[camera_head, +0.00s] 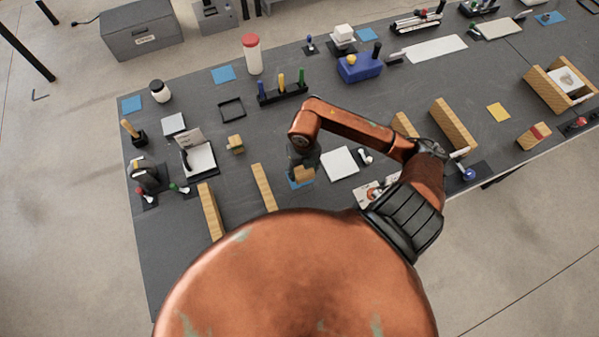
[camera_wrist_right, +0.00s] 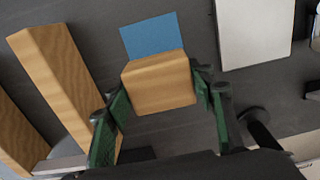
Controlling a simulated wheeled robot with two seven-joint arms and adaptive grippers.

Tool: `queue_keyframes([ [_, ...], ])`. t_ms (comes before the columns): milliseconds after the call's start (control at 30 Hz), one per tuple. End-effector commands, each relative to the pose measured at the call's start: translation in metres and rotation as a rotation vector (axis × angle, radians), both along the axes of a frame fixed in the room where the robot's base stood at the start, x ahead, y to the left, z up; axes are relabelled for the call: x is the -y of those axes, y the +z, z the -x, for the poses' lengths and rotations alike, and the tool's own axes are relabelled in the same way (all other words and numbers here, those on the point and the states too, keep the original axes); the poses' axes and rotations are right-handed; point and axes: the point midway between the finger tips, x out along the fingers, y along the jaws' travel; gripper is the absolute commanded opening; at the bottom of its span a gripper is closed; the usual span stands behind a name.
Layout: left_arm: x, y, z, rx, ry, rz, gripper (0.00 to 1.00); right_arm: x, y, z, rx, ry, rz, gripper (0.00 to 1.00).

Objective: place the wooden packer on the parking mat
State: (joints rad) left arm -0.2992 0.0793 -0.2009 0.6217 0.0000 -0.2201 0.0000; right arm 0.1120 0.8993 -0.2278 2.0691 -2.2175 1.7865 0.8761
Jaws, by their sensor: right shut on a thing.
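My right gripper (camera_head: 303,164) is shut on the wooden packer, a small light-brown block (camera_head: 305,174). The packer also shows in the right wrist view (camera_wrist_right: 158,86) between the green finger pads. A blue mat (camera_head: 294,183), likely the parking mat, lies on the table at the packer. In the right wrist view the blue mat (camera_wrist_right: 152,36) shows beyond the packer, which hides its near part. I cannot tell whether the packer touches the mat. My left gripper is not in view.
A white square plate (camera_head: 339,163) lies right of the packer. Long wooden bars (camera_head: 263,187) (camera_head: 210,211) stand to the left. A smaller wooden block (camera_head: 236,144) and a black open frame (camera_head: 231,108) are farther left. Other blue mats (camera_head: 223,74) (camera_head: 131,104) lie toward the back.

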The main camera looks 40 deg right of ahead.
Motion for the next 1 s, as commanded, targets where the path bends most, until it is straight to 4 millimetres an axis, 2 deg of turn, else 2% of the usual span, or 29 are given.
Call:
queue_keyframes([
  [100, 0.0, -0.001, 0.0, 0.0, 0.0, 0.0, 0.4, 0.002, -0.016, -0.013, -0.001, 0.0, -0.001, 0.24],
  [200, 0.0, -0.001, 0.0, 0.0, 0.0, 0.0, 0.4, 0.003, -0.022, -0.019, 0.002, 0.001, 0.0, 0.24],
  [367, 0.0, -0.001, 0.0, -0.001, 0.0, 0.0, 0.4, 0.004, -0.029, -0.025, 0.001, 0.002, -0.001, 0.24],
  [600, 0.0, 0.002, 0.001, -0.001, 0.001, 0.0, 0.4, 0.004, -0.059, -0.025, 0.0, 0.002, -0.001, 0.24],
  [967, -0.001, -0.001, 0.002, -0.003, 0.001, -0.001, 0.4, 0.005, -0.064, -0.025, 0.002, 0.003, 0.002, 0.24],
  [1000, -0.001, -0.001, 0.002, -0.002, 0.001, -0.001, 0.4, 0.005, -0.063, -0.025, 0.002, 0.003, 0.002, 0.53],
])
